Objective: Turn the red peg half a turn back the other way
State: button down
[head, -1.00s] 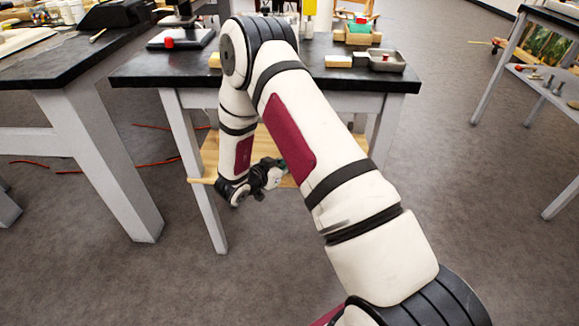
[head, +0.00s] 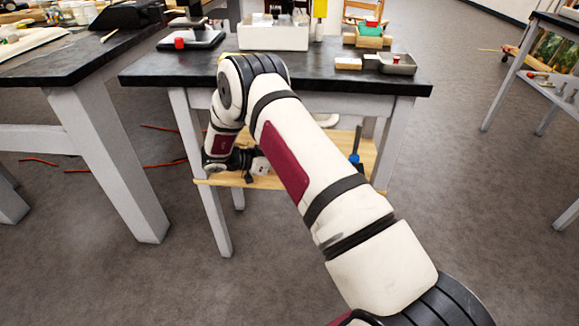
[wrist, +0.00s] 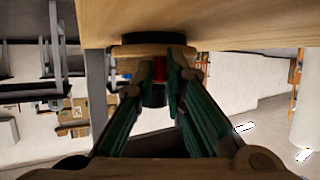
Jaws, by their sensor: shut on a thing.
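The red peg (wrist: 159,68) shows in the wrist view between my fingertips, below a round dark disc (wrist: 152,39) on a pale wooden piece. My gripper (wrist: 166,76) is shut on the peg, with one green-sided finger on each side. The fingers hide much of the peg, so its turn angle cannot be told. In the head view my gripper (head: 252,168) is low under the black-topped table, near the wooden lower shelf (head: 275,181). The peg cannot be made out there.
The black-topped table (head: 300,72) stands above my wrist, with grey legs (head: 207,200) close by. It carries a white box (head: 274,36), a metal tray (head: 397,64) and a scale-like device (head: 195,40). A blue-handled thing (head: 355,158) stands on the shelf's right. The floor in front is clear.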

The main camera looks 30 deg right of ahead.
jog(key=shift+w+d+m+g+b, duration=0.2)
jog(key=shift+w+m+g+b, duration=0.15)
jog(key=shift+m+g, duration=0.3)
jog(key=shift+w+d+m+g+b, duration=0.15)
jog(key=shift+w+m+g+b, duration=0.1)
jog(key=shift+m+g+b, duration=0.3)
jog(key=shift+w+g+y, duration=0.1)
jog(key=shift+g+y, duration=0.2)
jog(key=shift+g, duration=0.1)
jog(key=c, duration=1.6)
grip_release()
jog(key=shift+c, duration=0.2)
